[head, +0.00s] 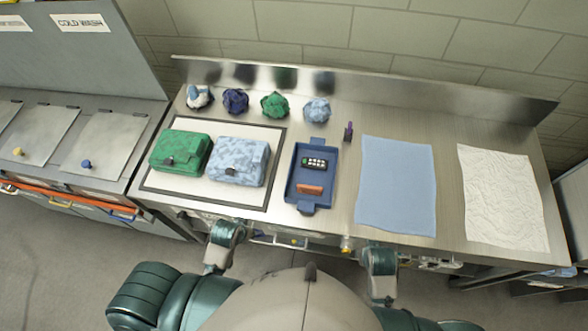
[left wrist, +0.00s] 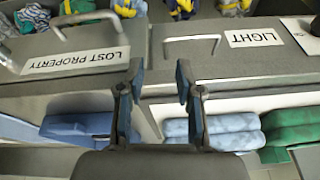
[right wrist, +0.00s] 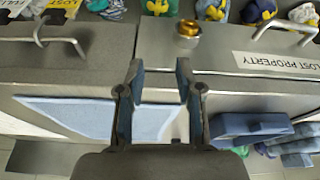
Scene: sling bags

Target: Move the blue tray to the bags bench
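The blue tray (head: 317,171) lies on the steel bench (head: 345,108), between the pale-blue patterned bag and the blue cloth. It holds a dark device with buttons (head: 317,162) and a red-brown item (head: 310,189). A green bag (head: 180,151) and a pale-blue patterned bag (head: 238,161) sit to its left. The tray also shows in the left wrist view (left wrist: 78,125) and right wrist view (right wrist: 245,128). My left gripper (left wrist: 160,78) and right gripper (right wrist: 159,76) are open and empty, apart from the tray, at the bench's front side. No sign names the bags bench.
Several crumpled cloth bundles (head: 275,104) line the bench's back, with a small purple item (head: 348,131). A blue cloth (head: 396,185) and white patterned cloth (head: 502,198) lie right. A lidded grey unit (head: 105,140) stands left. Labelled drawers with handles (left wrist: 192,42) front the bench.

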